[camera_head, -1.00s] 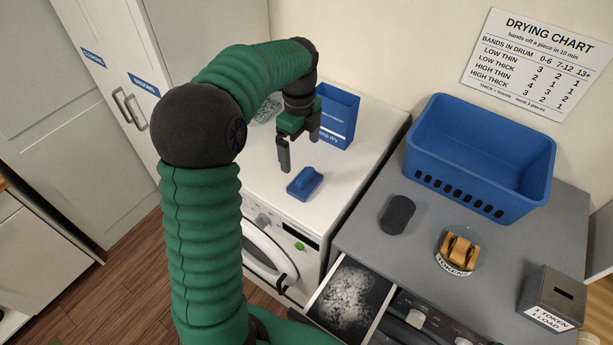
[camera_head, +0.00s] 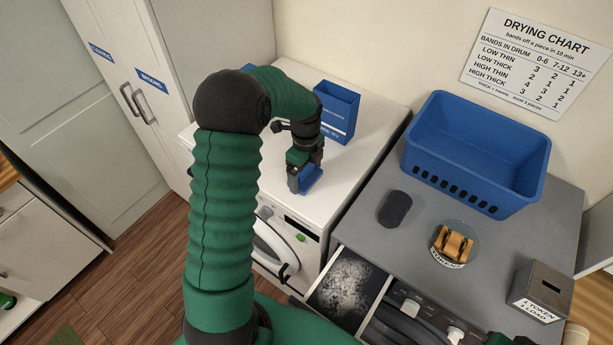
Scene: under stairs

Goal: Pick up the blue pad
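The blue pad (camera_head: 311,180) is at the front of the white washing machine's top (camera_head: 342,172), in the middle of the head view. My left gripper (camera_head: 305,178) has come down over it from above, with a dark finger in front of the pad's left end. The gripper and its finger hide part of the pad. I cannot tell whether the fingers are closed on it or only around it, nor whether it still touches the machine top.
A blue open box (camera_head: 338,112) stands close behind the gripper. To the right, the grey dryer top holds a large blue basket (camera_head: 476,190), a dark oval pad (camera_head: 395,208), a token dish (camera_head: 453,244) and a grey token box (camera_head: 541,291). An open drawer (camera_head: 345,287) is in front.

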